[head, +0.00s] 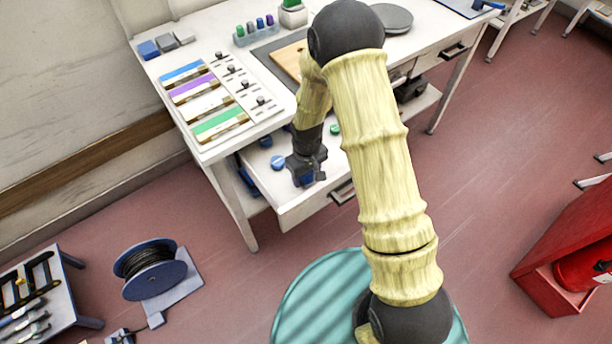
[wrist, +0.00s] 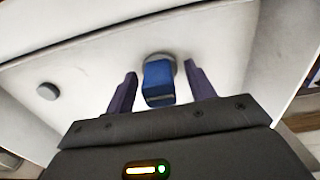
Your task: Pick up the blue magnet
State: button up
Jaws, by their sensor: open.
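A blue magnet (wrist: 158,82) with a grey round base sits on the pale drawer floor in the wrist view. My gripper (wrist: 160,72) is open, with one dark finger on each side of it. There appears to be a gap at both sides, so the fingers do not look closed on it. In the head view my gripper (head: 307,176) points down into the open drawer (head: 290,207) below the bench top. A bit of blue shows at the fingers there, mostly hidden by the gripper.
A grey round piece (wrist: 47,91) lies to the left in the wrist view. The drawer walls are close around. Coloured strips (head: 200,100) lie on the bench top above.

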jog(key=c, duration=0.9)
jog(key=shift+r, duration=0.1)
notch_tip(320, 180, up, 10)
jog(key=shift+f, duration=0.1)
dwell(0.5)
